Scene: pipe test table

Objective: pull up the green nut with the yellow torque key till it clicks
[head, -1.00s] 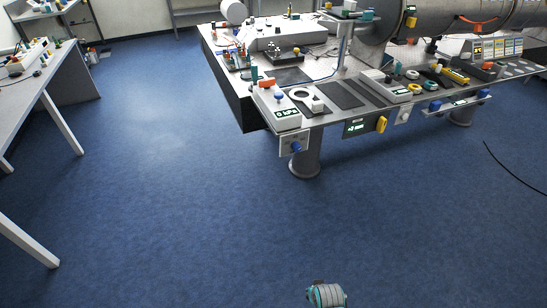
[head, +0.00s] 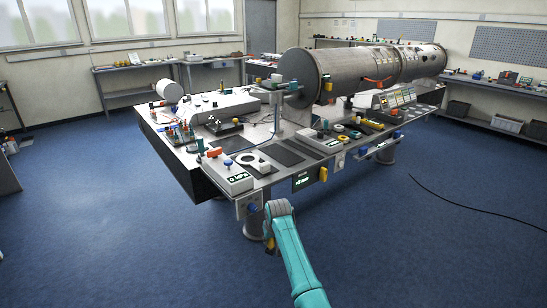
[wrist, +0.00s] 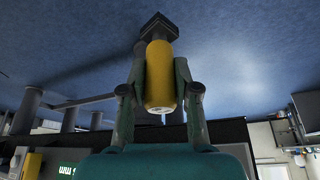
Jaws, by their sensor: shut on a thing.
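The yellow torque key (wrist: 160,75) is between the two fingers of my gripper (wrist: 160,82) in the wrist view. Its yellow body points away from the palm and a dark square block shows at its far end. In the head view my gripper (head: 270,238) is in front of the table's near edge, mostly hidden behind my teal arm; a small bit of yellow shows there. I cannot make out the green nut with certainty; several small green or teal parts show on the table.
The pipe test table (head: 275,178) carries a large grey pipe (head: 350,68) at the back.

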